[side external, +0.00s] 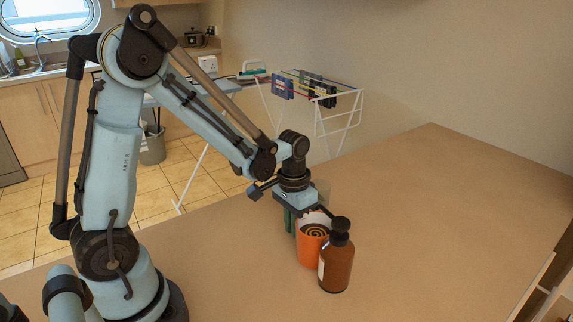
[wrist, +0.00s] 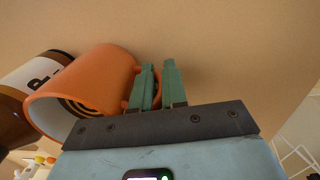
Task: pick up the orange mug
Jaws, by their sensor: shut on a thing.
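The orange mug (side external: 307,254) stands on the table, with a dark spiral pattern showing at its open top. In the wrist view the mug (wrist: 98,75) lies left of the green fingers, its mouth toward the lower left. My gripper (side external: 291,218) points down at the mug's far left side. In the wrist view my gripper (wrist: 157,68) has its two fingers close together at the mug's handle side, shut on it. The handle is mostly hidden by the fingers. I cannot tell whether the mug is clear of the table.
A brown bottle (side external: 336,264) with a black cap stands close by the mug's right front; it also shows in the wrist view (wrist: 30,80). The table (side external: 440,220) is clear to the right. A drying rack (side external: 340,105) stands beyond the table.

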